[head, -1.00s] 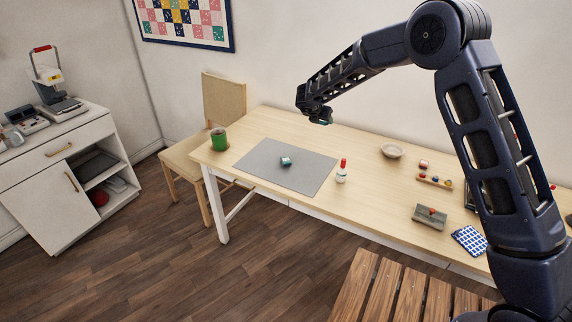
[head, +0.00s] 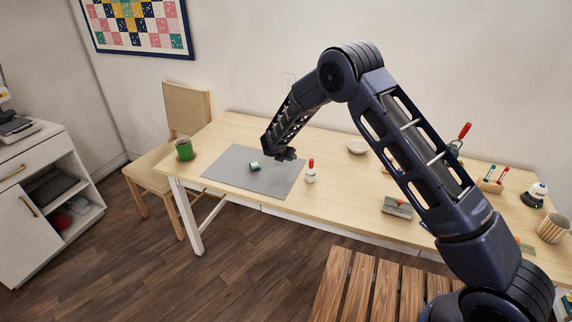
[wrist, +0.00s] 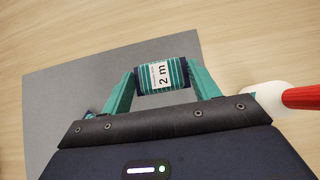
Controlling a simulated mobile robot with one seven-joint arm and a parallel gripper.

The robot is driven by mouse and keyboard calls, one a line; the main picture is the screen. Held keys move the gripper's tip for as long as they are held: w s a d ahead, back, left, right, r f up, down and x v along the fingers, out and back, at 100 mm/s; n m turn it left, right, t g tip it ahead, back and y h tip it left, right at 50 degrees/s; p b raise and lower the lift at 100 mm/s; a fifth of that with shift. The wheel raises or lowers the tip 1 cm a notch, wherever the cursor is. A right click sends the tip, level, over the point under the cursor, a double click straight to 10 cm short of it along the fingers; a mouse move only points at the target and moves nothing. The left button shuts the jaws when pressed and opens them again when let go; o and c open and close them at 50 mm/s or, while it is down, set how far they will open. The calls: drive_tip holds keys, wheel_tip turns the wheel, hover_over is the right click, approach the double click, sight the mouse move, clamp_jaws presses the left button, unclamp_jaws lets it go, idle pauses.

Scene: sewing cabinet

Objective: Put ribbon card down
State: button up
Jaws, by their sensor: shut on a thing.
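The ribbon card (wrist: 162,77) is teal and dark striped with a white "2 m" label. In the wrist view it sits between the green fingers of my gripper (wrist: 161,80), which is shut on it. The grey mat (wrist: 60,85) is below, and the card shows near the mat's far edge. In the head view my gripper (head: 286,155) is over the right part of the mat, and the card cannot be made out there. I cannot tell its exact height above the mat.
A small teal roll (head: 254,166) lies on the mat. A white bottle with a red top (head: 311,172) stands just right of the mat. The mat's left part is clear.

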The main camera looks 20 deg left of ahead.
drive_tip(key=shift+f, duration=2.35)
drive_tip(key=shift+f, duration=0.1)
drive_tip(key=o, duration=0.9)
drive_tip(key=shift+o, duration=0.2)
drive_tip(key=shift+s+r, duration=0.15)
drive_tip(key=shift+r, duration=0.15)
drive_tip(key=v, duration=1.1)
drive_tip(key=shift+s+r, duration=0.15)
drive_tip(key=shift+s, duration=0.05)
drive_tip(key=shift+d, duration=0.1)
